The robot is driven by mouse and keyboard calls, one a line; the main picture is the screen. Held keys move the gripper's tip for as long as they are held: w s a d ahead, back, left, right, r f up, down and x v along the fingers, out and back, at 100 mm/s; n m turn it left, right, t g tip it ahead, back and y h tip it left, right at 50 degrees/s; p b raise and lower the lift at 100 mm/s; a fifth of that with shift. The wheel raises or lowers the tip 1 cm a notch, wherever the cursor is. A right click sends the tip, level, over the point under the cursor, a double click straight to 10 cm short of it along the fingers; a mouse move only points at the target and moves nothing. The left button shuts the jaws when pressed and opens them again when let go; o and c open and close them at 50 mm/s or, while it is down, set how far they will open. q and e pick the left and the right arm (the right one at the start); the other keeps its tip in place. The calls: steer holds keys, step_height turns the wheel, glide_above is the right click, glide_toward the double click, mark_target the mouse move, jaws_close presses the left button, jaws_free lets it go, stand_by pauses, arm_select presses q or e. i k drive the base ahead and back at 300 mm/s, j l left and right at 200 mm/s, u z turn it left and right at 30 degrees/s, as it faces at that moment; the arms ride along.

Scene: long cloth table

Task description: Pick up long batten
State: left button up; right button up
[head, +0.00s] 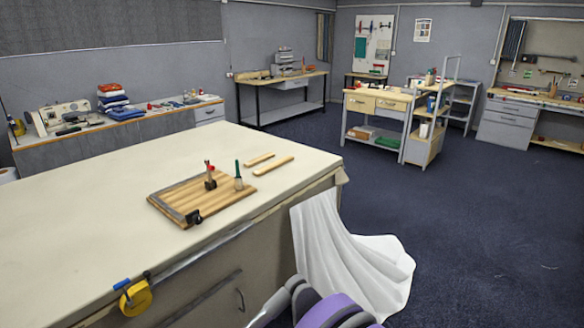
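The long batten (273,166) is a thin pale wooden strip lying flat on the cream-topped table (90,215), near its right end. A shorter batten (259,159) lies just behind it, roughly parallel and apart from it. Both lie clear of the wooden board to their left. Neither of my grippers is in view. A purple and grey part at the bottom edge looks like a link of my own arm; no fingers show on it.
A wooden board (225,198) carries a green-handled tool (238,176), a red-topped tool (210,177) and a black clamp (193,217). A yellow tape measure (135,298) hangs at the front edge. White cloth (345,260) spreads beside the table's right end. Open floor lies right.

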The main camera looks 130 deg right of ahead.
mark_target(275, 166)
steer(key=z, duration=5)
steer(key=i+l+z, duration=0.25)
steer(key=i+z, duration=0.65)
steer(key=i, duration=0.8)
steer(key=i+l+u, duration=0.1)
steer(key=i, duration=0.75)
steer(key=i+l+u, duration=0.2)
steer(key=i, duration=1.4)
steer(key=i+u, duration=0.15)
steer(key=i, duration=0.65)
steer(key=i+l+u, duration=0.2)
steer(key=i, duration=0.6)
